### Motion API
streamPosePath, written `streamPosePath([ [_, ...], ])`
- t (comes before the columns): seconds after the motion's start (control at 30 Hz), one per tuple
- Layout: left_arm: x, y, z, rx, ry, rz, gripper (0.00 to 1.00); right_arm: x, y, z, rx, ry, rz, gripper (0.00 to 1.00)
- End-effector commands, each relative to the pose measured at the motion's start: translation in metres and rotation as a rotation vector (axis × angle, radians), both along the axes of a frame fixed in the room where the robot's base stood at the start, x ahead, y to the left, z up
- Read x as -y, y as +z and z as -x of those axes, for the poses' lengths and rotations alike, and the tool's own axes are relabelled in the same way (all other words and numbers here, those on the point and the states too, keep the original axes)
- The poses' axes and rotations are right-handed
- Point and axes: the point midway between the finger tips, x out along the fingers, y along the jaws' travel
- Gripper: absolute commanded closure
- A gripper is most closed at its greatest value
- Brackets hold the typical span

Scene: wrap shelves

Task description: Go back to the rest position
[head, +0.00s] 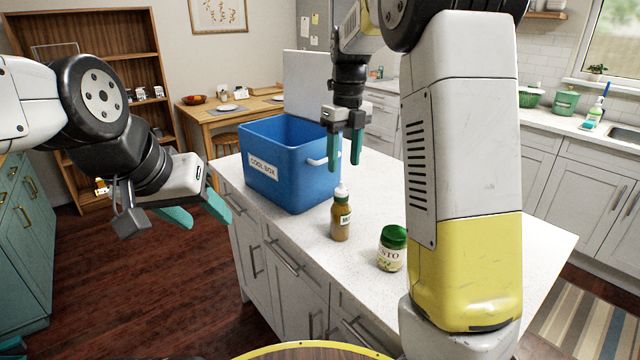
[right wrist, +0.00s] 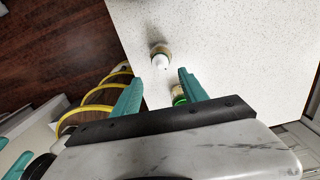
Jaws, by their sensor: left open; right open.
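My left gripper (head: 200,211) is open and empty, held out over the floor to the left of the island counter. My right gripper (head: 346,168) is open and empty, with teal fingers pointing down above the counter, in front of the right side of the blue cool box. It also shows in the right wrist view (right wrist: 155,88), with nothing between the fingers. My right arm crosses the head view and hides part of the counter.
The island counter (head: 480,268) bears an open blue cool box (head: 290,190), a brown bottle with a white cap (head: 341,218) and a green-lidded jar (head: 391,252). A bookshelf and a dining table (head: 205,122) stand behind. Wooden floor lies open at left.

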Motion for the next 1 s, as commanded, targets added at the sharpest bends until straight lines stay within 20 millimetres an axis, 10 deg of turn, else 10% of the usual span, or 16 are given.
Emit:
streamPosePath([
  [0.47,0.000,0.000,0.000,0.000,0.000,0.000,0.49,0.026,0.039,0.113,0.329,1.164,-0.046,0.49],
  [1.0,0.000,0.000,0.000,0.000,0.000,0.000,0.49,0.023,0.028,0.237,0.487,2.437,0.578,0.49],
])
